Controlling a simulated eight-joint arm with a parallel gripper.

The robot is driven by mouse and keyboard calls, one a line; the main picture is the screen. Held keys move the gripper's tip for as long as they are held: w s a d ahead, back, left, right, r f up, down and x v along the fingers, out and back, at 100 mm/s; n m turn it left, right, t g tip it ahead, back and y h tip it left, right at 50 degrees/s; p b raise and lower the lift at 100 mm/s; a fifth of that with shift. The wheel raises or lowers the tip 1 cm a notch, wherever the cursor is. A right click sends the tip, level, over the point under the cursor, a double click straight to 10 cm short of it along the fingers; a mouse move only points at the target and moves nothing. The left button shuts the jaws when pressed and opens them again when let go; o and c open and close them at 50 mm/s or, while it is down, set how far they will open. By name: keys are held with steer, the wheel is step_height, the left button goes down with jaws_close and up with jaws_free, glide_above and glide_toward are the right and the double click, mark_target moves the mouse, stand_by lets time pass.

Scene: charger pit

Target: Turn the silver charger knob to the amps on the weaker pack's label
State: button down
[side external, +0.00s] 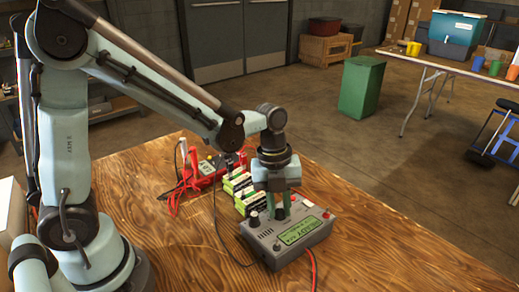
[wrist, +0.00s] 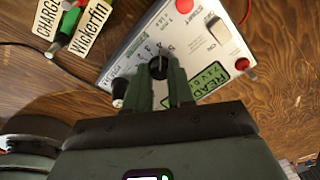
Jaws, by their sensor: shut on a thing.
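The grey charger (side external: 295,238) sits on the wooden table with a green screen reading READY; it also fills the upper wrist view (wrist: 130,60). My gripper (side external: 283,212) points down at its top. In the wrist view my gripper (wrist: 160,75) is shut on a dark-looking knob (wrist: 157,66) with a printed scale around it. I cannot tell whether this knob is silver. A second knob (wrist: 119,88) stands apart at the charger's left edge. Two green-and-white packs (side external: 238,186) stand behind the charger. Their amp labels are too small to read.
Red equipment (side external: 207,168) with leads lies behind the packs. Tags reading CHARG (wrist: 48,18) and Wickerfin (wrist: 90,38) lie beside the charger. The charger has a white rocker switch (wrist: 217,29) and red buttons. A black cable crosses the table, whose right side is clear.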

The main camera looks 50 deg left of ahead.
steer(key=m, duration=0.5)
stand_by(0.6)
steer(key=c, duration=1)
jaws_free()
steer(key=r, duration=0.4)
steer(key=a+r, duration=0.1)
steer(key=r, duration=0.3)
steer(key=a+r, duration=0.1)
steer(key=r, duration=0.3)
steer(key=shift+a, duration=0.1)
